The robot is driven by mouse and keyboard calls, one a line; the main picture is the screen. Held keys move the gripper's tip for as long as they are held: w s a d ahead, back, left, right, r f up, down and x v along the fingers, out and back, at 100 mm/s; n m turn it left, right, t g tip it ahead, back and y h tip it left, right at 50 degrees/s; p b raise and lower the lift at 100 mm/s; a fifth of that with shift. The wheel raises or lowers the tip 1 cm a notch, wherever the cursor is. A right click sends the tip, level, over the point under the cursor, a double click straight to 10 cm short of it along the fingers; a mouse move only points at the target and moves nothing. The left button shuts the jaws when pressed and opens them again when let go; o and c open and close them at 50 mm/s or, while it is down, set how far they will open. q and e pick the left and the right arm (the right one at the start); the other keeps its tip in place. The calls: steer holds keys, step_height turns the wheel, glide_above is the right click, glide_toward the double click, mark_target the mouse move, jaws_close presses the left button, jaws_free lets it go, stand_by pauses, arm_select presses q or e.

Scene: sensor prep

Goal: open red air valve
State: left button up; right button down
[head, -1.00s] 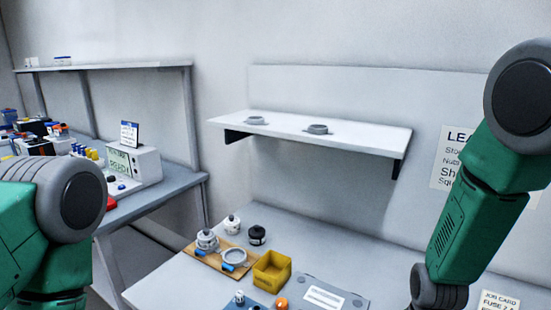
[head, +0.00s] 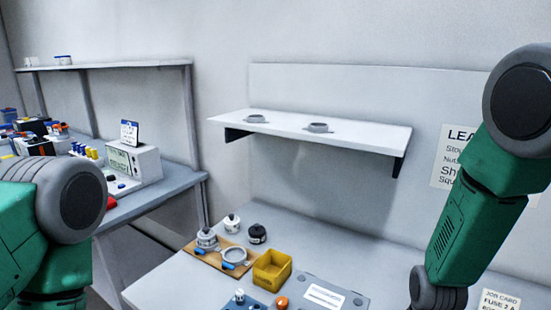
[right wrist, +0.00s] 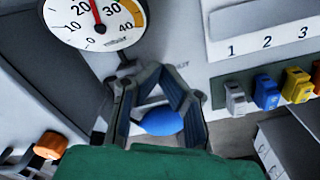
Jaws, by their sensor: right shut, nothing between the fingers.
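I cannot pick out a red air valve for certain. In the right wrist view, a round gauge (right wrist: 96,20) with a red needle stands at the top left, and an orange-brown knob (right wrist: 50,145) is at the lower left. My right gripper (right wrist: 160,72) is shut and empty in front of a grey panel. A blue rounded thing (right wrist: 158,121) shows between its finger links. In the head view, a small red thing (head: 111,202) lies on the left bench's edge, partly hidden by my left arm. Neither gripper shows in the head view.
Numbered sockets with grey, blue and yellow plugs (right wrist: 266,92) are right of my right gripper. A yellow bin (head: 272,268) stands on the table beside a wooden board (head: 212,262) with jars. A wall shelf (head: 360,138) hangs above.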

steer(key=shift+f+b, duration=0.3)
steer(key=shift+f, duration=0.35)
steer(key=shift+s+a, duration=0.1)
steer(key=shift+s, duration=0.1)
stand_by(0.3)
steer(key=shift+s+a+p, duration=0.15)
steer(key=shift+s+p, duration=0.2)
steer(key=shift+s, duration=0.1)
stand_by(0.3)
steer(key=shift+s+a+p, duration=0.3)
steer(key=shift+s+a, duration=0.05)
steer(key=shift+s, duration=0.15)
steer(key=shift+s+a, duration=0.2)
steer(key=shift+s+a+p, duration=0.25)
steer(key=shift+a+p, duration=0.05)
steer(key=shift+a, duration=0.05)
steer(key=shift+s+a, duration=0.1)
stand_by(0.5)
